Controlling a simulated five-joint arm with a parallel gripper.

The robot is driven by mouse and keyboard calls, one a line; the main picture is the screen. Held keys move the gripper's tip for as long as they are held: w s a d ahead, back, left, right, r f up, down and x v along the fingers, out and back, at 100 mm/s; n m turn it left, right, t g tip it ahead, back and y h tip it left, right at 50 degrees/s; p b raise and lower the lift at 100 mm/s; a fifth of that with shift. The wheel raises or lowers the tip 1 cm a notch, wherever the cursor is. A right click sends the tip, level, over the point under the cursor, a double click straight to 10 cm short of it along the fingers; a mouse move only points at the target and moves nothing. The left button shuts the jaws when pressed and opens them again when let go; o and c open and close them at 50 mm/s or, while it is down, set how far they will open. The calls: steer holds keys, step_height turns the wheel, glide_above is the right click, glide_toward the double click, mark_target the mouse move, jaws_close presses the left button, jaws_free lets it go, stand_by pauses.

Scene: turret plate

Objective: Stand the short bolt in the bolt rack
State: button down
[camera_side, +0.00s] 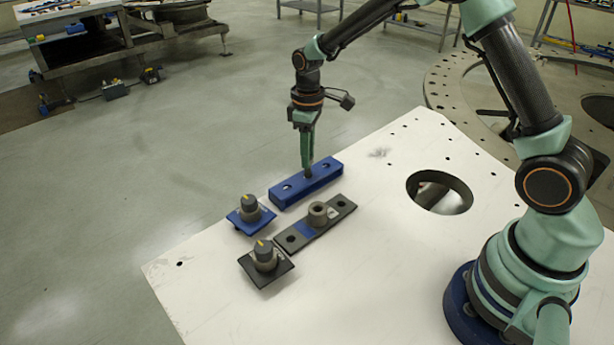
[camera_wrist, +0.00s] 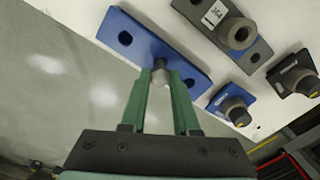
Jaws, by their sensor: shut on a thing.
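The bolt rack is a long blue block (camera_side: 330,172) with dark round holes, lying on the white plate; it also shows at the top of the wrist view (camera_wrist: 150,30). My gripper (camera_side: 307,164) points down over the rack's middle, its green fingers closed on a small dark grey bolt (camera_side: 308,173). In the wrist view the bolt (camera_wrist: 159,62) sits between the fingertips (camera_wrist: 160,72), at the rack's middle, between two open end holes. The bolt looks upright. I cannot tell how far its lower end is inside the rack.
A dark grey bar (camera_side: 340,207) with a raised ring lies beside the rack. A blue base with a knob (camera_side: 250,212) and a black base with a knob (camera_side: 265,262) stand nearby. The white plate (camera_side: 385,265) is clear to the right, up to a large round hole (camera_side: 440,192).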

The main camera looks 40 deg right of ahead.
steer(key=shift+f, duration=1)
stand_by(1.1)
steer(key=c, duration=0.6)
jaws_free()
steer(key=o, duration=0.3)
steer(key=shift+o, duration=0.2)
steer(key=shift+r, duration=0.1)
steer(key=shift+r, duration=3.45)
